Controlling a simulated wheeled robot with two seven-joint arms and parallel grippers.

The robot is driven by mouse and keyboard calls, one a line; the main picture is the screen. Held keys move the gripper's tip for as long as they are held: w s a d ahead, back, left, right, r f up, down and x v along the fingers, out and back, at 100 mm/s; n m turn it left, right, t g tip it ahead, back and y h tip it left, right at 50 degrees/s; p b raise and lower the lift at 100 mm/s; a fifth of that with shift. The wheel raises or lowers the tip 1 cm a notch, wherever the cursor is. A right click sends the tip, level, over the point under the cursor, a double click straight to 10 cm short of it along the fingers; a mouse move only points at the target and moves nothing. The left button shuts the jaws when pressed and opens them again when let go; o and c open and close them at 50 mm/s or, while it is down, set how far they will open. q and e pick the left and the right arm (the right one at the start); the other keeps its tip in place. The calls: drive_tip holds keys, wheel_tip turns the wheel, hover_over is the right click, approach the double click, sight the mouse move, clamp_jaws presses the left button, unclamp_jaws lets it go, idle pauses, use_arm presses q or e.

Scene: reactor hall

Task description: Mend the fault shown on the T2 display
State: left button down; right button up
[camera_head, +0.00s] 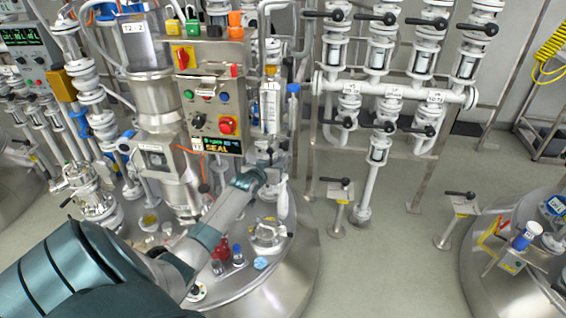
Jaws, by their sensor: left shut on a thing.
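The panel (205,95) carries a red-and-yellow switch (183,57), several small buttons and a red stop button (227,125). My left arm reaches up from the lower left across the tank lid. My left gripper (272,152) is right of the display, below a clear upright cylinder (269,108). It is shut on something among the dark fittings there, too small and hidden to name. My right gripper is not in view.
White pipes with dark-handled valves (388,130) stand at the back right. Two short valve posts (340,195) rise from the floor. A second tank lid (520,275) is at the right. Several small fittings and a blue-capped bottle (238,255) stand on the near lid.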

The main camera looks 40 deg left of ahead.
use_arm(q)
drive_tip(key=shift+s+a+f+m+p, duration=0.1)
drive_tip(key=shift+s+a+m+p, duration=0.1)
drive_tip(key=shift+a+m+p, duration=0.1)
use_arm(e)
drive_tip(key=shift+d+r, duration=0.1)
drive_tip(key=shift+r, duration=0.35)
use_arm(q)
drive_tip(key=c, duration=1.8)
unclamp_jaws()
